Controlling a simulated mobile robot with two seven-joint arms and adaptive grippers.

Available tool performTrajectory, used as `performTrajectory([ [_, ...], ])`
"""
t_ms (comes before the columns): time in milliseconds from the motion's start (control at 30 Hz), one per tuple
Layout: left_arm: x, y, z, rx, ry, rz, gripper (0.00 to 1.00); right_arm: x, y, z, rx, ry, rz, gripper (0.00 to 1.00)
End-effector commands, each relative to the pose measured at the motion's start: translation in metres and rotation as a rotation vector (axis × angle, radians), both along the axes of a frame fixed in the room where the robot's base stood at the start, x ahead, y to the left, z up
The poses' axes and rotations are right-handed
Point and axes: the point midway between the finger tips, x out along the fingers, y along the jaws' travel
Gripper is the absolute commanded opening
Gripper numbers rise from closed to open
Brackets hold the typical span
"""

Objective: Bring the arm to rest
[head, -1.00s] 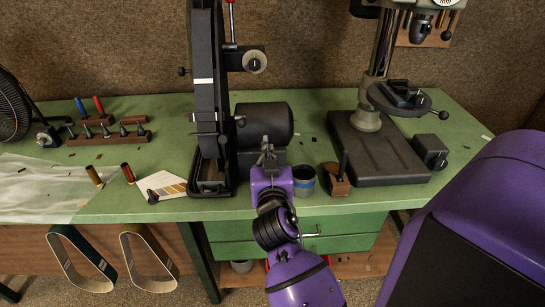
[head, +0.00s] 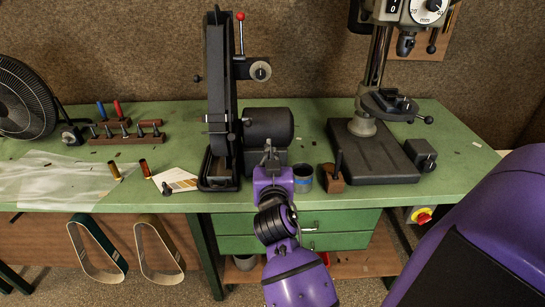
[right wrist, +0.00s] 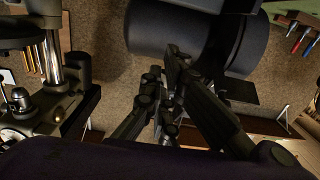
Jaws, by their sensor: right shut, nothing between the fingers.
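My right arm comes in from the bottom of the head view. Its purple wrist ends in a dark gripper (head: 270,157) over the green bench's front part, in front of the grinder's dark motor drum (head: 269,124). The gripper is shut with nothing held. In the right wrist view its dark fingers (right wrist: 172,58) are together, and the drum (right wrist: 190,38) shows behind them. Whether the fingers touch the drum I cannot tell. My left gripper is in neither view.
The black belt grinder (head: 222,110) stands left of my gripper. A blue-grey cup (head: 303,180) and a brown wooden block (head: 331,180) sit close on its right. A drill press (head: 372,150) stands further right. Drawers (head: 340,222) are below the green bench (head: 455,165).

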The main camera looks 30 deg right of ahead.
Motion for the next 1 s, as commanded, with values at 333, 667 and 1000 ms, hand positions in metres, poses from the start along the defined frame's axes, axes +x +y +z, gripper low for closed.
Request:
performTrajectory([
  [333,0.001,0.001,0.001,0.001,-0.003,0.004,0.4,0.0,0.0,0.0,0.0,0.001,0.0,0.0],
  [667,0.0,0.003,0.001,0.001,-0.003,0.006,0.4,0.01,0.047,-0.034,-0.061,0.084,0.178,0.0],
  [1000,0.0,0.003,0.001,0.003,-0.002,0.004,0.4,-0.109,0.123,-0.227,0.017,0.407,0.484,0.0],
])
